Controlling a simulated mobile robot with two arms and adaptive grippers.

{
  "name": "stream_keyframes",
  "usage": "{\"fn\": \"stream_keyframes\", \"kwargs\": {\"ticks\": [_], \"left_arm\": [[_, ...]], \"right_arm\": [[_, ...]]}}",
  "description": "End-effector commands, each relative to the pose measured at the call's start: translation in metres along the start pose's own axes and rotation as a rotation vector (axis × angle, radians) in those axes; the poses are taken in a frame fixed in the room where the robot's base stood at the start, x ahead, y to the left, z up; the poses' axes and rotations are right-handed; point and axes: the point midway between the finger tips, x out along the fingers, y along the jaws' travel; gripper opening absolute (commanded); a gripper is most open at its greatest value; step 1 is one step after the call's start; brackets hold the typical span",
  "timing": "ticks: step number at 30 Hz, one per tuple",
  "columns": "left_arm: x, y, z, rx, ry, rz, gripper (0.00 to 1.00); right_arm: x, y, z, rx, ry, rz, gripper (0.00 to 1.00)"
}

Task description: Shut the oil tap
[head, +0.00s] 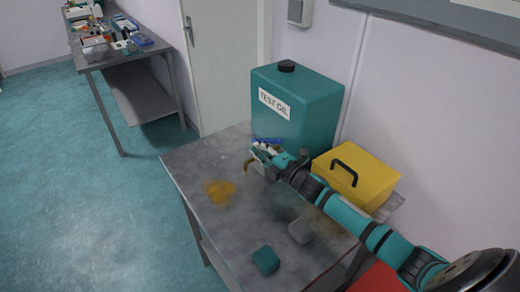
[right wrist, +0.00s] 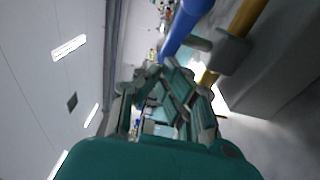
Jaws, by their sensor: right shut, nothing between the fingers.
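The teal oil can (head: 310,108), labelled TEST OIL, stands upright at the back of the grey table. Its tap has a blue lever (head: 267,140), which looks roughly level, and a brass-coloured spout (head: 247,166) pointing down over the table. My right gripper (head: 258,153) is at the tap, just below the lever, and partly hides the tap body. In the right wrist view the blue lever (right wrist: 183,28) comes down close to the fingertips (right wrist: 165,68), with a yellow pipe (right wrist: 243,20) to its right. The right gripper is shut and empty; I cannot tell whether it touches the lever. My left gripper is out of view.
An orange-brown oil stain (head: 220,191) lies on the table (head: 190,160). A yellow box (head: 368,176) with a black handle stands right of the can. A teal block (head: 266,260) and a grey block (head: 301,232) lie near the front. A cluttered bench (head: 140,95) stands far left.

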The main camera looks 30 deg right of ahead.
Motion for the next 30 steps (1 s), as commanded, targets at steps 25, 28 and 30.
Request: {"fn": "stream_keyframes", "kwargs": {"ticks": [25, 28, 30], "left_arm": [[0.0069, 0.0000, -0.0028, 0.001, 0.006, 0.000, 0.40], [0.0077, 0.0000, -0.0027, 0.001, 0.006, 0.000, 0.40], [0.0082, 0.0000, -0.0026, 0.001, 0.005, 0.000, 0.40]], "right_arm": [[0.0044, -0.0009, -0.0021, 0.001, -0.185, 0.000, 0.00], [0.0048, -0.0006, -0.0020, 0.002, -0.208, 0.001, 0.00], [0.0053, -0.0005, -0.0024, 0.001, -0.224, 0.001, 0.00]]}}
